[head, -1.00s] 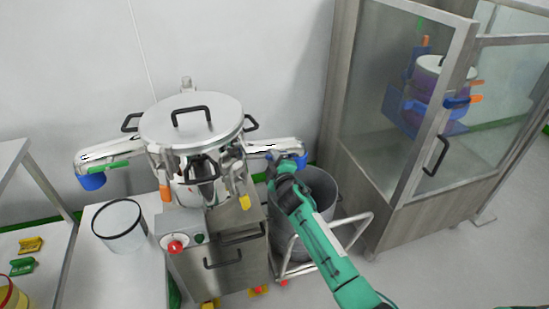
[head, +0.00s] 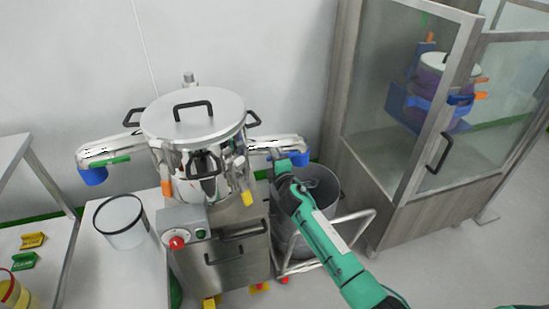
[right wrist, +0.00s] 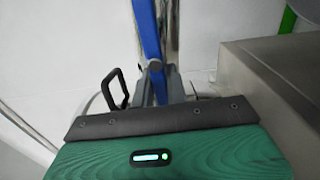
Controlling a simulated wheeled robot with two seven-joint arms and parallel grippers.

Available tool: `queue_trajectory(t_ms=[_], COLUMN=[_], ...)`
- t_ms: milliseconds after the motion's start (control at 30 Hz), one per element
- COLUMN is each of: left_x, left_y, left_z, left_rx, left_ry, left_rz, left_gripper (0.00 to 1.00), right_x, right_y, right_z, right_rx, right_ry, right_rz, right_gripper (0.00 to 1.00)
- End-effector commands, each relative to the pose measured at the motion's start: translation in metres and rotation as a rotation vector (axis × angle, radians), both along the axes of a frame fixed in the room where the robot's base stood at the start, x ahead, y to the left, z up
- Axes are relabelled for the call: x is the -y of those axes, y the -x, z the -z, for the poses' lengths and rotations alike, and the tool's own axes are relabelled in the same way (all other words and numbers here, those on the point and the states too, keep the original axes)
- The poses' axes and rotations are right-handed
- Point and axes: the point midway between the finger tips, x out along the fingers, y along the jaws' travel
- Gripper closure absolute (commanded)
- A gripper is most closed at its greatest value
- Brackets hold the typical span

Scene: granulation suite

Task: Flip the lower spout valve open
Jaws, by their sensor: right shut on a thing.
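The machine with a round steel lid (head: 195,118) stands left of centre in the head view. A metal spout (head: 276,143) sticks out from its right side, with a blue end (head: 299,158). My right gripper (head: 281,166) is at this right spout, just below it. In the right wrist view, a long blue lever (right wrist: 147,35) runs down between the fingers of my right gripper (right wrist: 158,88), which is shut on it. The gripper partly hides the lever's lower end. My left gripper is not in view.
A grey bin (head: 318,190) on a wheeled frame stands below the right spout. A glass-door cabinet (head: 395,130) stands to the right. Another spout (head: 108,148) with a green lever sticks out left. A white container (head: 121,222) stands on the left table.

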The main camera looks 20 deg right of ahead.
Motion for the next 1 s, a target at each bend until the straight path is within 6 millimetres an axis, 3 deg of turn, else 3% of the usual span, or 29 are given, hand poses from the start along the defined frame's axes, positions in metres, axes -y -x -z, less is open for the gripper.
queue_trajectory(t_ms=[267,300,400,767,1000], left_x=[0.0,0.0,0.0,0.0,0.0], left_y=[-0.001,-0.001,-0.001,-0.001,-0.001], left_z=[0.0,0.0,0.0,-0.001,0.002], left_rx=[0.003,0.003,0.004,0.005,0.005], left_ry=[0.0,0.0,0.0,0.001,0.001], left_rz=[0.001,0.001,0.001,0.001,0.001], left_gripper=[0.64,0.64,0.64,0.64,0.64], right_x=[0.0,0.0,0.0,0.0,0.001], right_y=[0.001,0.001,0.001,0.003,0.036], right_z=[0.003,0.003,0.002,0.001,0.001], right_rx=[-0.004,-0.004,-0.003,-0.002,-0.003], right_ry=[0.004,0.004,0.003,0.002,0.002], right_rz=[-0.001,-0.001,-0.001,0.0,-0.001], right_gripper=[1.0,0.83,0.64,0.64,0.64])
